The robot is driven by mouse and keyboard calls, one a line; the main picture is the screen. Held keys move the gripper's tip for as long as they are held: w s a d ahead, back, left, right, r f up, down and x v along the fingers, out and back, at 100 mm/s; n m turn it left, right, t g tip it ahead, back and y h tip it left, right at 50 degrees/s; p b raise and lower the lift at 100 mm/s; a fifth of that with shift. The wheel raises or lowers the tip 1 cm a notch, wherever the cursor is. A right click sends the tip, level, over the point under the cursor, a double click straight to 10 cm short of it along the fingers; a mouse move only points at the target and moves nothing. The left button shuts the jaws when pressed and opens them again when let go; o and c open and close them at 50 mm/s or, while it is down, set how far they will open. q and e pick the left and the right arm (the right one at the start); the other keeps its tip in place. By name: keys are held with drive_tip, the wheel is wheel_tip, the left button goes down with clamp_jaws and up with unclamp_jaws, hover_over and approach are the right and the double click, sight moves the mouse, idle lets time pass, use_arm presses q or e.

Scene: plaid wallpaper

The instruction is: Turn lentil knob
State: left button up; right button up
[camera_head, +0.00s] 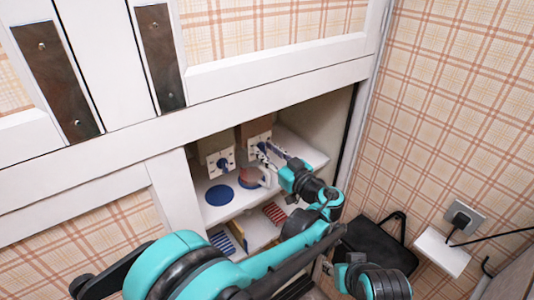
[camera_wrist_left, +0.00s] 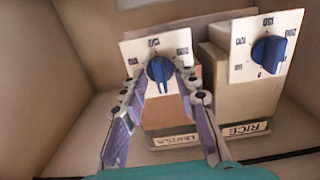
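The lentil box (camera_wrist_left: 175,110) has a white dial plate with a blue knob (camera_wrist_left: 159,70), whose pointer is turned toward the lower edge of the left wrist view. In the head view its dial plate (camera_head: 259,138) is the right one on the shelf. My left gripper (camera_head: 264,156) is at this plate. In the left wrist view its two fingers (camera_wrist_left: 161,75) lie on either side of the knob with a narrow gap; firm contact does not show. The fingers and wrist partly cover the knob in the head view.
The rice box (camera_wrist_left: 258,100) with a similar knob stands close beside it, on the left in the head view (camera_head: 213,148). Cabinet walls enclose the space. A black bag (camera_head: 378,243) is outside at right.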

sight(267, 125)
use_arm(q)
wheel_tip(267, 125, up, 9)
drive_tip(key=shift+r, duration=0.15)
idle(0.4)
